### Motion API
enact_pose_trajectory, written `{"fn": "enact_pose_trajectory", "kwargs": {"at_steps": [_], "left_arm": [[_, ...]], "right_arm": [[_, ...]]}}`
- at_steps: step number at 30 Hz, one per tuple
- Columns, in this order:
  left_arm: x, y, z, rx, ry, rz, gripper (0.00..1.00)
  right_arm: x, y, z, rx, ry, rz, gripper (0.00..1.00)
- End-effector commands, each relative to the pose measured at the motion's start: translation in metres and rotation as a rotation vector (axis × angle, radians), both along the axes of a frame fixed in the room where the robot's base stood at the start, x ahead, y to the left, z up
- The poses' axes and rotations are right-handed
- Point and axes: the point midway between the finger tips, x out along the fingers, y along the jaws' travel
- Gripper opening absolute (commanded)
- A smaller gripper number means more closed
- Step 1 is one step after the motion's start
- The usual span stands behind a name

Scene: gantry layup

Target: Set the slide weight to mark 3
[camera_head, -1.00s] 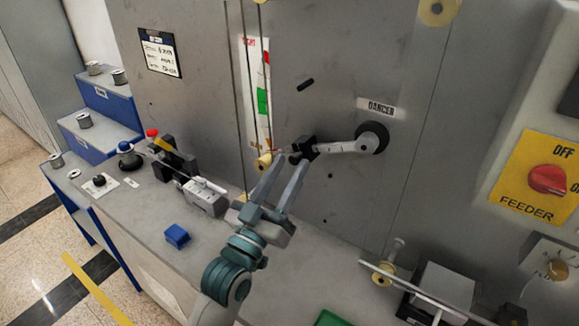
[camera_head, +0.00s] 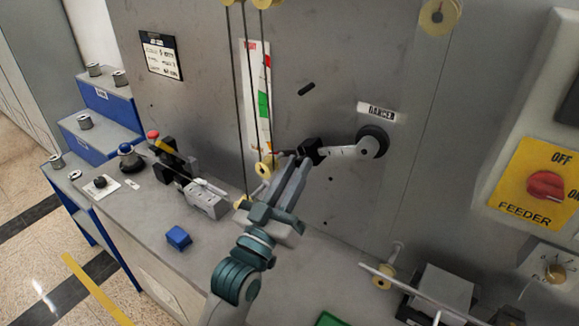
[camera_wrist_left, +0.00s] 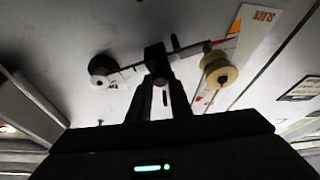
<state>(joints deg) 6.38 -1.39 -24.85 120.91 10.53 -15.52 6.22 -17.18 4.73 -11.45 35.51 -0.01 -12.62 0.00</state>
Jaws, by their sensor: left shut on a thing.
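The slide weight (camera_head: 313,151) is a small black block on the pale dancer arm (camera_head: 343,152), which runs left from a black round pivot (camera_head: 373,141). My left gripper (camera_head: 304,159) is shut on the slide weight from below. In the left wrist view the black slide weight (camera_wrist_left: 155,57) sits between the fingertips, with the arm passing through it. The marks on the arm are too small to read, so I cannot tell which mark the weight is at. My right gripper does not show.
A yellow roller (camera_head: 264,168) hangs by the arm's left end, before a red, white and green scale strip (camera_head: 262,95). Vertical lines run beside it. A blue block (camera_head: 178,237) lies on the bench. A yellow feeder switch plate (camera_head: 540,185) is at right.

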Motion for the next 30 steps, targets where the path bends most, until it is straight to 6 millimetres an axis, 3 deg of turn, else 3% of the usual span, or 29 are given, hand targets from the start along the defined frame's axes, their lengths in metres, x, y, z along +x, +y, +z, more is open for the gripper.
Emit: {"fn": "enact_pose_trajectory", "kwargs": {"at_steps": [3, 12, 13, 15, 30], "left_arm": [[-0.006, -0.010, 0.008, -0.004, 0.002, -0.004, 0.00], [-0.007, -0.011, 0.007, -0.003, 0.000, -0.003, 0.00], [-0.007, -0.011, 0.007, -0.003, 0.000, -0.003, 0.26], [-0.007, -0.011, 0.007, -0.002, -0.001, -0.002, 0.37], [-0.014, -0.006, 0.001, -0.001, 0.000, -0.002, 0.37]], "right_arm": [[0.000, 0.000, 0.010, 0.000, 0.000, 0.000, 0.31], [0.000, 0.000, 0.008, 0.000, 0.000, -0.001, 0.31], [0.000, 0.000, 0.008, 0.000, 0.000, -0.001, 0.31], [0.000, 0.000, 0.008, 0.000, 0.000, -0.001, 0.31], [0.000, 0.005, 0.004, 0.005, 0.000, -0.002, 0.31]]}}
